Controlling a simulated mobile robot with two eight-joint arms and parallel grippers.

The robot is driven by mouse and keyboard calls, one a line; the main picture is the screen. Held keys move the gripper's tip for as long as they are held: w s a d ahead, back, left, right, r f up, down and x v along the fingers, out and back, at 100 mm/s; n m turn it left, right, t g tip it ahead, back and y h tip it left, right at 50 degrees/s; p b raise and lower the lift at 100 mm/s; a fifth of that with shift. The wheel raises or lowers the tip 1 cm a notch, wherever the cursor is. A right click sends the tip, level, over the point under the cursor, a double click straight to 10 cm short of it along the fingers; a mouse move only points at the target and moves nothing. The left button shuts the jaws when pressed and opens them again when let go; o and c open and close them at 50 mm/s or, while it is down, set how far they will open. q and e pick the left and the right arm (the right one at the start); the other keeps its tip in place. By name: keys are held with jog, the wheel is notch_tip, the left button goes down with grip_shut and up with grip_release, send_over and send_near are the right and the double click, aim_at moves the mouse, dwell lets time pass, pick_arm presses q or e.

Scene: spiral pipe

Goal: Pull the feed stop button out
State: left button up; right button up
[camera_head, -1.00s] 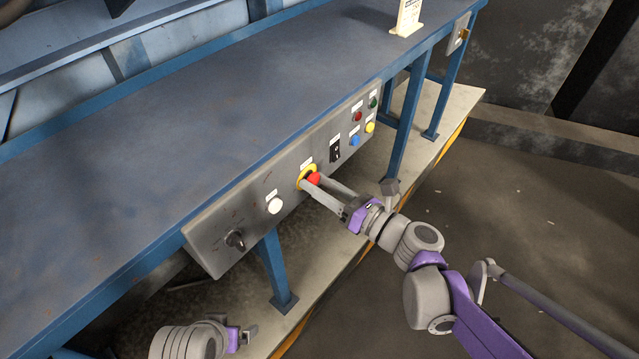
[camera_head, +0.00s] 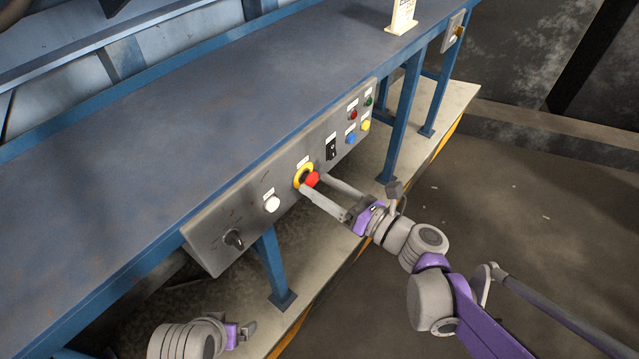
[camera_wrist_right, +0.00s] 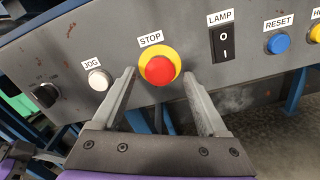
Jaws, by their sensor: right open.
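The red stop button (camera_head: 312,179) sits in a yellow ring (camera_head: 299,179) on the front of the grey control panel. A dark gap shows between the red cap and the ring. In the right wrist view the button (camera_wrist_right: 159,70) is under the STOP label. My right gripper (camera_head: 314,184) is open, with one finger on each side of the button; in the right wrist view both fingers stand apart from the cap. My left gripper (camera_head: 246,332) is low at the bottom left, away from the panel; its jaw state is unclear.
The white JOG button (camera_head: 272,204) and a black knob (camera_head: 233,240) lie left of the button. The black LAMP switch (camera_head: 331,149), blue RESET button (camera_head: 350,139) and other coloured buttons lie right. The blue bench (camera_head: 170,150) overhangs the panel; its leg (camera_head: 272,265) stands below.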

pick_arm(q)
jog(key=shift+p+v, duration=0.7)
jog(key=shift+v, duration=0.2)
pick_arm(e)
jog(key=v, duration=1)
pick_arm(q)
jog(key=shift+w, duration=0.15)
pick_arm(e)
jog(key=shift+a, duration=0.1)
